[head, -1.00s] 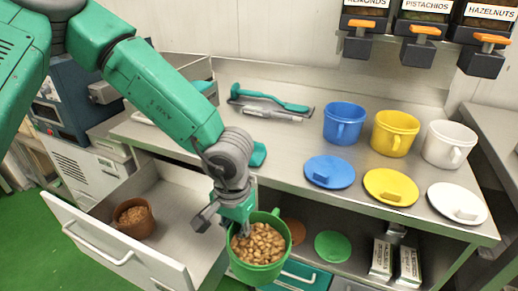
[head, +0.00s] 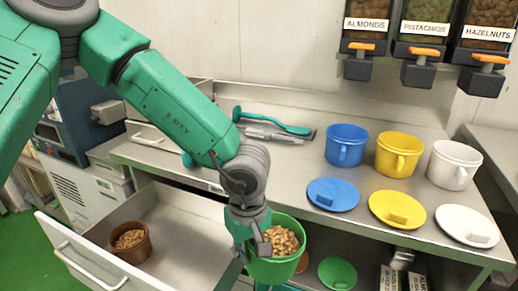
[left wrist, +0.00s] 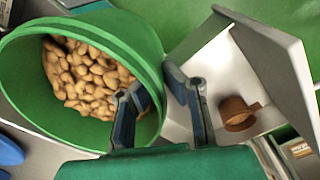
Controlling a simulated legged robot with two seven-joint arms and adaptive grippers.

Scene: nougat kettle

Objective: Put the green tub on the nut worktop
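The green tub (head: 290,268), full of pale brown nuts, hangs in front of the steel worktop (head: 262,163), beside the open drawer. My left gripper (head: 258,246) is at its left side and shut on its wall. In the left wrist view the tub (left wrist: 110,32) fills the left, with one finger inside the rim and one outside; the gripper (left wrist: 160,90) straddles the wall. The worktop carries blue (head: 346,145), yellow (head: 398,155) and white (head: 453,165) tubs, with matching lids in front. My right gripper is not in view.
The open drawer (head: 185,225) holds a brown tub (head: 130,243). A green lid (head: 337,273) lies on the lower shelf. A green-handled tool (head: 272,122) lies at the worktop's back. Nut dispensers (head: 420,40) hang above.

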